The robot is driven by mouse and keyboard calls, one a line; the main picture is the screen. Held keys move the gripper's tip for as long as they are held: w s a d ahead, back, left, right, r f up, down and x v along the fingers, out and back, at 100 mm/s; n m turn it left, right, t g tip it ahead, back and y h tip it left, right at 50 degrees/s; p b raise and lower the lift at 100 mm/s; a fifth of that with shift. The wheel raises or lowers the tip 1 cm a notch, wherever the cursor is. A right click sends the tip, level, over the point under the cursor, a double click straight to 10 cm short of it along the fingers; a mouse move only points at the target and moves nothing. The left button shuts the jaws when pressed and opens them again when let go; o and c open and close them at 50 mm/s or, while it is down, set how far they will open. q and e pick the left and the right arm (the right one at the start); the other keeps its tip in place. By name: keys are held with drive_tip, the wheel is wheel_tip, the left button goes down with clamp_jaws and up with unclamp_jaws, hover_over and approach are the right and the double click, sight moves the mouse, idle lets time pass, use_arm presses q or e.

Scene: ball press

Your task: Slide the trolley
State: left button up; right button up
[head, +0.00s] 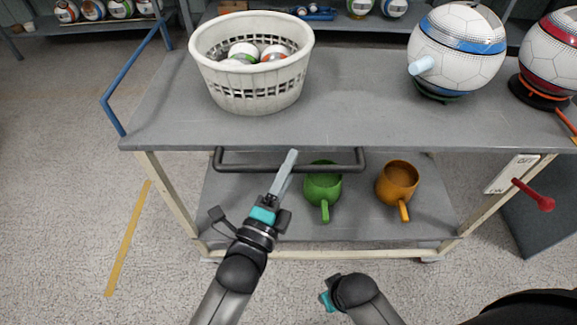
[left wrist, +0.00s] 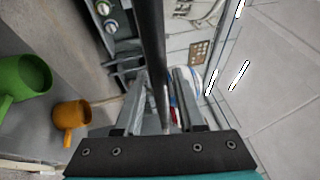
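The trolley (head: 350,118) is a grey two-shelf cart with a pale frame. A dark bar handle (head: 330,167) runs along its near side, below the top shelf's edge; it also shows in the left wrist view (left wrist: 152,45). My left gripper (head: 289,158) is at this bar. In the left wrist view its two fingers (left wrist: 160,98) stand apart with the bar running between them, and gaps show beside the bar. My right gripper (head: 327,296) is low in front of the trolley, away from the bar; its fingers are not clearly seen.
A white basket (head: 252,92) holding balls and two large balls on stands (head: 455,50) (head: 550,58) are on the top shelf. Green (head: 322,187) and orange (head: 397,182) mugs are on the lower shelf. Floor to the left (head: 60,180) is clear. A shelf with balls is behind.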

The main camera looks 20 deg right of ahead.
use_arm(q)
clamp_jaws()
idle(1.1)
